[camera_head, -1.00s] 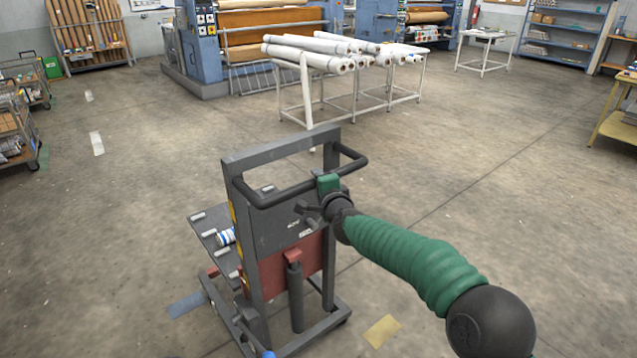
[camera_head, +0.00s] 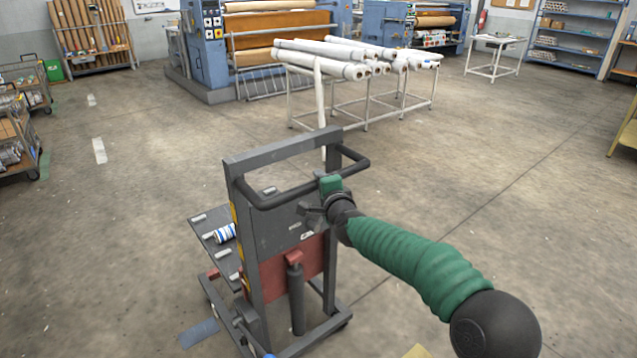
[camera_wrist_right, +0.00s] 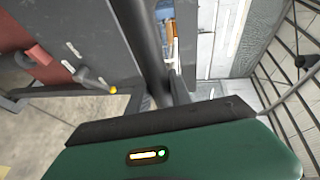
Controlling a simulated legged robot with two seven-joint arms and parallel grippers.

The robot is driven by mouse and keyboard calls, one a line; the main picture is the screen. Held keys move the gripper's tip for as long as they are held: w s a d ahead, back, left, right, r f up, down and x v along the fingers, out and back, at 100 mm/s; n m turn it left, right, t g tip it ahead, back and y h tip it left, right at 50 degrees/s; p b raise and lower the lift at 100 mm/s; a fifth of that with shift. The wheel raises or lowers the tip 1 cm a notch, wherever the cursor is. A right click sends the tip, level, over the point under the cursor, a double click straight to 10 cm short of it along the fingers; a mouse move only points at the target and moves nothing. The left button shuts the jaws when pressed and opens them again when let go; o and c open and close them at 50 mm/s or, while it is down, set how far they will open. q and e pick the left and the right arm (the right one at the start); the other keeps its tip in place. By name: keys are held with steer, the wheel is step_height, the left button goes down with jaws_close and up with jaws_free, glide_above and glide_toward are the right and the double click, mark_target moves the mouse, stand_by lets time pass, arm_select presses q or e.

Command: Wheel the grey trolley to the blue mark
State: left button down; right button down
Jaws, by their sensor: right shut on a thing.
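The grey trolley (camera_head: 240,210) stands upright in front of me in the head view, with a dark bar handle (camera_head: 300,186) at its top and a red panel low on its frame. My right gripper (camera_head: 331,190) is shut on the right part of this handle. In the right wrist view the green gripper body (camera_wrist_right: 180,152) fills the bottom, and its fingertips are hard to make out. A blue mark (camera_head: 198,332) lies on the floor just left of the trolley's base. My left gripper is not in view.
A blue-and-white roll (camera_head: 225,233) lies on the trolley's platform. Ahead, a white table (camera_head: 365,124) holds several white rolls, with blue machines (camera_head: 207,45) behind. Wheeled racks (camera_head: 15,165) stand at far left. A yellow mark (camera_head: 417,351) is at the bottom edge. Floor ahead-left is clear.

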steer(key=shift+f, duration=0.15)
steer(key=c, duration=1.2)
jaws_free()
steer(key=shift+w, duration=0.1)
steer(key=shift+o, duration=0.2)
steer(key=shift+s, duration=0.3)
steer(key=b+v, duration=0.2)
steer(key=v, duration=1.4)
steer(key=shift+s, duration=0.15)
